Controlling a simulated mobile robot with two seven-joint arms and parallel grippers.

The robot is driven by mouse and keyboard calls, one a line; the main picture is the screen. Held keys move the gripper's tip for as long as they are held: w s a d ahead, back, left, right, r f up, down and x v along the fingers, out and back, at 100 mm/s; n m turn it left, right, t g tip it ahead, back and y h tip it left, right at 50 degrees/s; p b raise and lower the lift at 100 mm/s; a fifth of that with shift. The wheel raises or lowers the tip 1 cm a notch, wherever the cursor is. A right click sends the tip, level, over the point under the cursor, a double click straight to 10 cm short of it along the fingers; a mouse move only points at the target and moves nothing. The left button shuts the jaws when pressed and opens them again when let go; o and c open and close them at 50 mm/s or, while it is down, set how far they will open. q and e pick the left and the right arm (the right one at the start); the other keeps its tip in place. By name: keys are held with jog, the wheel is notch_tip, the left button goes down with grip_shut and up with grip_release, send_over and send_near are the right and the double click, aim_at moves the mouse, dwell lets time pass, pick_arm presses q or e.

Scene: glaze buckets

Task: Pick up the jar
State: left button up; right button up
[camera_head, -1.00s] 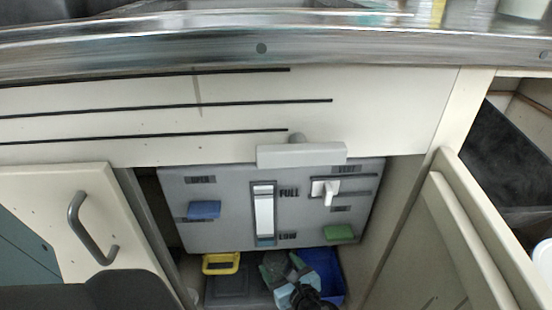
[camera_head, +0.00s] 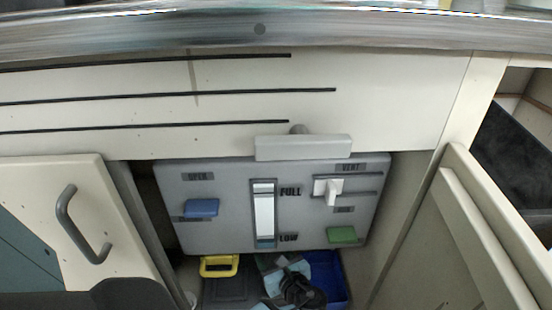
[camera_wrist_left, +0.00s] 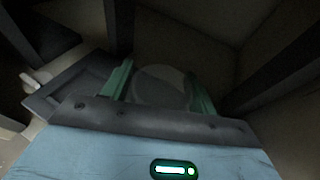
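In the left wrist view, my left gripper (camera_wrist_left: 160,72) has its two green fingers spread wide apart. A faint, round, see-through shape (camera_wrist_left: 160,90), possibly the jar, lies between them. It is dim, and I cannot tell whether the fingers touch it. In the head view, my left wrist (camera_head: 298,288) is low inside the open cabinet, and its fingers are hidden. No jar can be made out clearly in the head view. My right gripper is not in view.
A yellow handle (camera_head: 219,266) and a blue bin (camera_head: 333,285) are low inside. The left door (camera_head: 125,220) and right door (camera_head: 445,240) stand open. A metal counter edge (camera_head: 180,32) runs above.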

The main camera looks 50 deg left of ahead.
pick_arm(q)
jog(key=c, duration=0.6)
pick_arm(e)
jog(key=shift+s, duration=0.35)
pick_arm(q)
jog(key=shift+o, duration=0.2)
